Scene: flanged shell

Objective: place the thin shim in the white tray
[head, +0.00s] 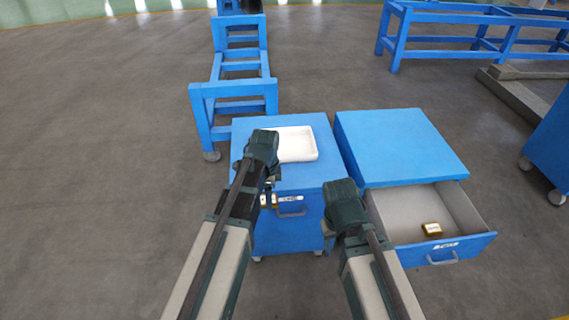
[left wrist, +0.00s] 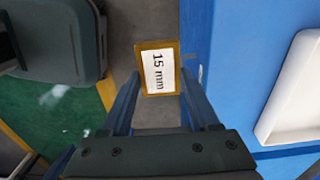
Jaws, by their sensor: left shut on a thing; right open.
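My left gripper (head: 268,196) is shut on a gold-edged shim with a white label (left wrist: 158,70). The label reads "15 mm" in the left wrist view. The gripper holds the shim in front of the left blue cabinet, apart from the white tray. The white tray (head: 316,150) lies on that cabinet's top, behind and right of the gripper; its edge also shows in the left wrist view (left wrist: 289,95). A second gold block with a label (head: 432,229) lies in the open drawer; its label is too small to read. My right gripper (head: 329,231) is open, its fingers mostly hidden.
The left blue cabinet (head: 245,165) has its drawer shut. The right blue cabinet (head: 398,145) has a bare top, and its drawer (head: 402,222) is pulled out. A blue frame stand (head: 235,90) stands behind the left cabinet. Open floor lies to the left.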

